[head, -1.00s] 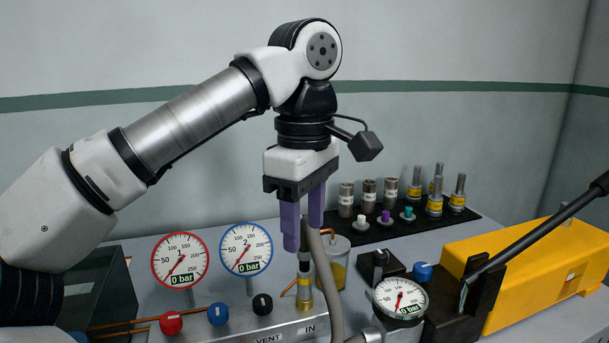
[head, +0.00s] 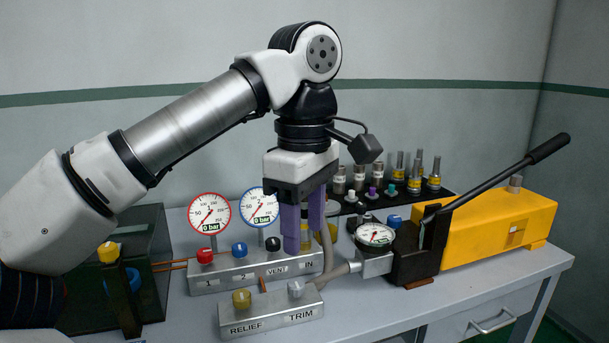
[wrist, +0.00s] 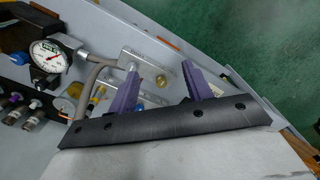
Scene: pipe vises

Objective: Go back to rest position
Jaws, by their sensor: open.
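My gripper (head: 303,236) hangs over the bench with its two purple fingers pointing down. The fingers are apart and nothing shows between them. In the head view it overlaps the right part of the manifold block (head: 231,281) marked 1, 2, VENT and IN, and hides part of a grey hose behind it. In the wrist view the purple fingers (wrist: 160,90) stand apart above the bench, close in the picture to the block with a silver knob and a brass knob (wrist: 162,79).
A yellow pump (head: 500,230) with a raised black lever (head: 510,178) stands at the right. The RELIEF and TRIM block (head: 271,317) is in front. Two round gauges (head: 209,214) read 0 bar. A black mat with several fittings (head: 375,205) lies behind. The bench's front right is clear.

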